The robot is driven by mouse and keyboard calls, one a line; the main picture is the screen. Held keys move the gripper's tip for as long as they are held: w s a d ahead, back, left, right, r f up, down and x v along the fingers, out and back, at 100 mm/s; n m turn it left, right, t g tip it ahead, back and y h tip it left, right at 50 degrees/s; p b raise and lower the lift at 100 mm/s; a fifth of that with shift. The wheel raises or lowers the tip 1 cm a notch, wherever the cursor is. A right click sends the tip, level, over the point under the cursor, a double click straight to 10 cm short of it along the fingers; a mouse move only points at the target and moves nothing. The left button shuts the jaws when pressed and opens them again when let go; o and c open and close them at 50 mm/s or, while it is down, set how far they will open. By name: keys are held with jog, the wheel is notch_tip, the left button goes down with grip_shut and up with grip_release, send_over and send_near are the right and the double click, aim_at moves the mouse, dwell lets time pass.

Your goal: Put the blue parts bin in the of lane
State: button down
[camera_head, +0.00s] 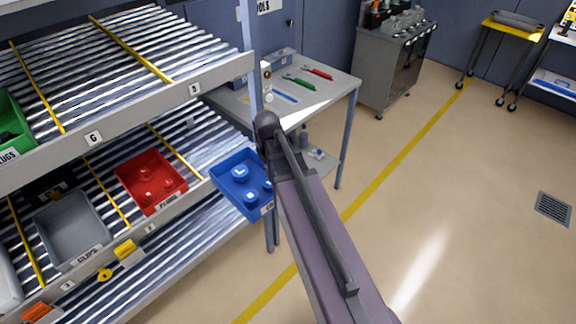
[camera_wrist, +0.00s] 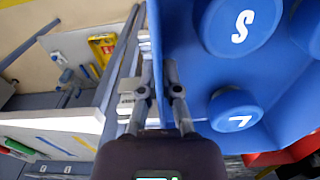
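The blue parts bin (camera_head: 228,188) is at the right end of the lower roller shelf in the head view, its front corner out past the shelf's front rail. It holds several round blue pieces marked with letters. In the wrist view the bin (camera_wrist: 180,60) fills the right half. My gripper (camera_wrist: 159,68) has one finger on each side of the bin's wall and looks shut on it. In the head view my arm hides the fingertips and the bin's right side. I cannot tell whether the bin touches the rollers. Lower lane labels are partly unreadable.
A red bin (camera_head: 128,184) and a grey bin (camera_head: 70,232) sit in lower lanes to the left, split by yellow dividers. A shelf post (camera_head: 248,60) stands close behind my gripper. A table (camera_head: 335,88) with tools is behind it. Open floor lies to the right.

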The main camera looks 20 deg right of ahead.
jog(key=shift+w+a, duration=0.1)
jog(key=shift+a, duration=0.05)
jog(key=shift+d, duration=0.2)
jog(key=s+d+f+b, duration=0.1)
jog(key=d+b, duration=0.1)
jog(key=d, duration=0.5)
jog(key=shift+f+n+t+y, duration=0.3)
jog(key=shift+f+n+t, duration=0.05)
jog(key=shift+n+t, duration=0.05)
jog(key=shift+a, duration=0.1)
jog(key=r+p, duration=0.2)
send_over(231, 137)
jog(key=shift+s+d+f, duration=0.15)
jog(key=shift+s+d, duration=0.1)
jog(key=shift+s, duration=0.05)
jog(key=shift+w+a, duration=0.1)
jog(key=shift+w, duration=0.2)
jog(key=shift+f+b, duration=1.4)
jog(key=shift+b, duration=0.05)
dwell(1.1)
